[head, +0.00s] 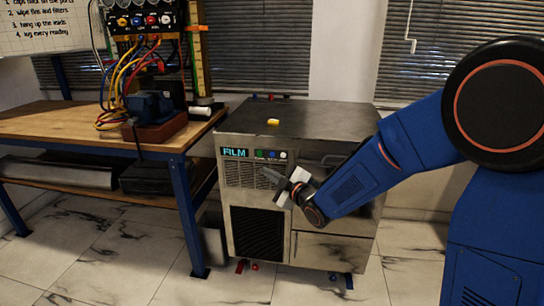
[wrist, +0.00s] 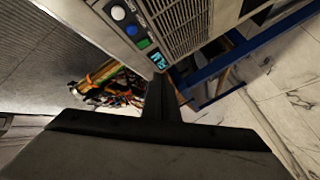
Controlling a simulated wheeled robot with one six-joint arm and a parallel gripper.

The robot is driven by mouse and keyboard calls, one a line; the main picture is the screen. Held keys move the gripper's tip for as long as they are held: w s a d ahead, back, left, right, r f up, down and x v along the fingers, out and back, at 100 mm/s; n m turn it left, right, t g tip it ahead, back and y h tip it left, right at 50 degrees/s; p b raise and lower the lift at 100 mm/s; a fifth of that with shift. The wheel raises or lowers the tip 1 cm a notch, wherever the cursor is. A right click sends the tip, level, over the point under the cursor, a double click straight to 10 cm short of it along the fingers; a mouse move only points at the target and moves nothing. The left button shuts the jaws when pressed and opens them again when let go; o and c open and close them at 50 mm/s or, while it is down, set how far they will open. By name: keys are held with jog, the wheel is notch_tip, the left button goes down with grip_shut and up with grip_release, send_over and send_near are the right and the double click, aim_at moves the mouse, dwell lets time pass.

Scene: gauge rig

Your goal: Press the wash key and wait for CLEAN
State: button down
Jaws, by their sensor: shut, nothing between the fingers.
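A grey metal cabinet (head: 345,122) stands in the middle of the head view. Its front panel has a lit display (head: 235,153) reading FILM, with a row of small keys (head: 270,155) to its right. In the wrist view the display (wrist: 156,61) has a green key (wrist: 143,44), a blue key (wrist: 131,30) and a white key (wrist: 118,12) beside it. Their labels are too small to read, so I cannot tell which is the wash key. My gripper (head: 270,177) is shut and empty, in front of the grille below the keys. In the wrist view its tip (wrist: 158,78) appears near the display.
A yellow object (head: 273,122) lies on the cabinet top. A wooden workbench (head: 62,115) at the left holds a blue vise (head: 152,107) and hanging coloured leads (head: 125,75). A drawer (head: 325,250) is low on the cabinet. Marble-look floor lies open in front.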

jog(key=shift+w, duration=0.1)
jog(key=shift+w+d, duration=0.2)
jog(key=shift+w, duration=1.25)
jog(key=shift+w+d, duration=0.15)
jog(key=shift+w, duration=1.25)
jog(key=shift+w+d, duration=0.2)
jog(key=shift+w, duration=1.25)
jog(key=shift+w, duration=0.2)
jog(key=shift+w, duration=0.25)
jog(key=shift+w+d, duration=0.1)
jog(key=shift+w, duration=0.25)
jog(key=shift+s, duration=0.8)
jog(key=shift+s, duration=0.1)
jog(key=shift+s+a, duration=0.2)
jog(key=shift+s, duration=1)
jog(key=shift+s+a, duration=0.2)
jog(key=shift+s, duration=1)
